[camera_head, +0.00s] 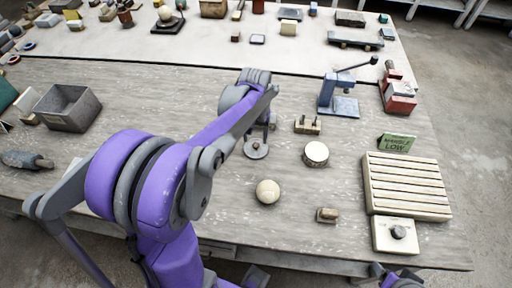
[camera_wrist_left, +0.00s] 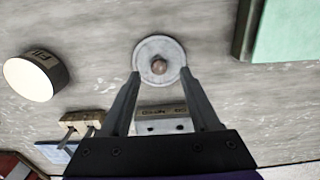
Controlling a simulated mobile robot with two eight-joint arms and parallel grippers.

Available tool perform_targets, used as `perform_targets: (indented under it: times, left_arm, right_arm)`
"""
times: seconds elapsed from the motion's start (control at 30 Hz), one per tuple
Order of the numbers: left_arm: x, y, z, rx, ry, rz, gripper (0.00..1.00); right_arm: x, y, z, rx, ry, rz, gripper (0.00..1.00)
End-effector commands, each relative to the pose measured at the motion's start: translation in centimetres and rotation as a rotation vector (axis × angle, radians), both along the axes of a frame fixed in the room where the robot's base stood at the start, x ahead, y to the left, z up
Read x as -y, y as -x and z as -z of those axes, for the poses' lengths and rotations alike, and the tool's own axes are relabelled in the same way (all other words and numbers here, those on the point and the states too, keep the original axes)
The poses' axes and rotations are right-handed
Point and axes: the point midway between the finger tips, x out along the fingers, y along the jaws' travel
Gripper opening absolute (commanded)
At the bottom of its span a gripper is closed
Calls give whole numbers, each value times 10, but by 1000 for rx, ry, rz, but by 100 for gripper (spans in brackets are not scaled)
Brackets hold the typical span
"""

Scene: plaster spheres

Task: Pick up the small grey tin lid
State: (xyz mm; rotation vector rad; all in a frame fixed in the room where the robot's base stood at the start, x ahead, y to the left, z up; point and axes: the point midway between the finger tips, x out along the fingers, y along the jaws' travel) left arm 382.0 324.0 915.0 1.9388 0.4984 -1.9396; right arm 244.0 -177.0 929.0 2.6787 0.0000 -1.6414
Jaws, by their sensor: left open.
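The small grey tin lid (camera_head: 256,152) is a flat round disc with a brown knob in its middle. It lies on the wooden worktable (camera_head: 200,85), just below my left gripper (camera_head: 259,130) in the head view. In the left wrist view the lid (camera_wrist_left: 146,50) shows whole at the upper middle. The left gripper (camera_wrist_left: 162,72) is open there, its fingertips overlapping the lid's lower left and right edges in the picture. I cannot tell whether they touch it. The fingers hold nothing. My right gripper is not clearly in view.
A white round tin (camera_head: 316,153) and a pegged wooden block (camera_head: 307,126) stand right of the lid. A pale sphere (camera_head: 268,191) lies nearer me. A lettered pale block (camera_wrist_left: 163,122) sits behind the fingers. A slatted crate (camera_head: 406,186) stands at the right.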

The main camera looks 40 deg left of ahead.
Motion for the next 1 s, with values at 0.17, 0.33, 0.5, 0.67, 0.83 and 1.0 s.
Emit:
perform_targets:
  times: [0.17,0.33,0.5,0.67,0.83,1.0]
  left_arm:
    - [1,-1,26,0,0,0,62]
    - [1,-1,32,0,0,0,62]
    - [1,-1,32,1,0,0,59]
    - [1,-1,31,1,0,0,30]
    - [1,-1,31,1,0,0,0]
    - [1,-1,31,1,0,0,0]
  right_arm:
    - [0,0,1,-1,0,0,74]
    - [0,0,1,-1,0,0,74]
    - [0,0,1,-1,0,0,74]
    - [0,0,1,-1,0,0,74]
    - [0,0,1,-1,0,0,74]
    - [0,0,1,-1,0,0,74]
